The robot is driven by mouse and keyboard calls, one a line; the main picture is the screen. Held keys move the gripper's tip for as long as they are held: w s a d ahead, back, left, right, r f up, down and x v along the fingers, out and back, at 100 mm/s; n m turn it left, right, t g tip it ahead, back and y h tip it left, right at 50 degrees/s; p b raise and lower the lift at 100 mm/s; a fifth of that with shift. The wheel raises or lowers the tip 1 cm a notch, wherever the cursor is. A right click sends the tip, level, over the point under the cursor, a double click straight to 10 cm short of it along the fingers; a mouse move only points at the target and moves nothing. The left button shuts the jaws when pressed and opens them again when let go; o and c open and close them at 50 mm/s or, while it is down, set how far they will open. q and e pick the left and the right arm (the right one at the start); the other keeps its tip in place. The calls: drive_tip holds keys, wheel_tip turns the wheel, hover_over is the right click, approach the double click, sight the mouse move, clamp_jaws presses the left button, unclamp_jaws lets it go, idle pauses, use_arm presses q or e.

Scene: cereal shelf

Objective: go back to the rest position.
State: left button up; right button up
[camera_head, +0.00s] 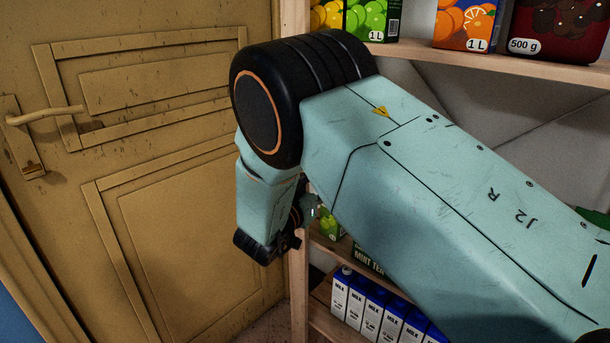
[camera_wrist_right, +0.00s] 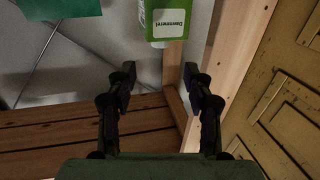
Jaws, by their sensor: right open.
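My right arm fills the right and middle of the head view, in front of the shelf, with its elbow bent down near the shelf's left post. My right gripper (camera_wrist_right: 160,88) shows in the right wrist view with its two dark fingers wide apart and nothing between them. In the head view its fingers cannot be made out behind and below the arm. A green bottle with a white label (camera_wrist_right: 165,20) is beyond the fingertips, apart from them. My left gripper is in neither view.
A wooden shelf (camera_head: 470,60) holds juice cartons (camera_head: 465,25) and a dark red package (camera_head: 555,30) above. Milk cartons (camera_head: 375,308) and a mint tea box (camera_head: 366,260) are lower. A yellow-brown door (camera_head: 190,220) is at left. In the wrist view, shelf wood (camera_wrist_right: 80,135) lies close left.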

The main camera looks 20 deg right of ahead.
drive_tip(key=s+a+f+n+g+y, duration=0.1)
drive_tip(key=s+a+f+n+y, duration=0.2)
drive_tip(key=f, duration=0.4)
drive_tip(key=s+a+f+n+y, duration=0.1)
drive_tip(key=s+f+n+y, duration=0.25)
drive_tip(key=s+f, duration=0.35)
drive_tip(key=s+a+f+n+g+y, duration=0.1)
drive_tip(key=s+f+n+y, duration=0.15)
drive_tip(key=f+y, duration=0.4)
drive_tip(key=s+a+f+g, duration=0.1)
drive_tip(key=s+f+g, duration=0.1)
drive_tip(key=s, duration=0.8)
drive_tip(key=s+a+f+n+g+y, duration=0.1)
drive_tip(key=s+f+g, duration=0.2)
drive_tip(key=s, duration=0.7)
drive_tip(key=s+a+f+g+y, duration=0.1)
drive_tip(key=s+f+g, duration=0.2)
drive_tip(key=s, duration=0.8)
drive_tip(key=shift+a+f, duration=0.4)
drive_tip(key=shift+f, duration=0.2)
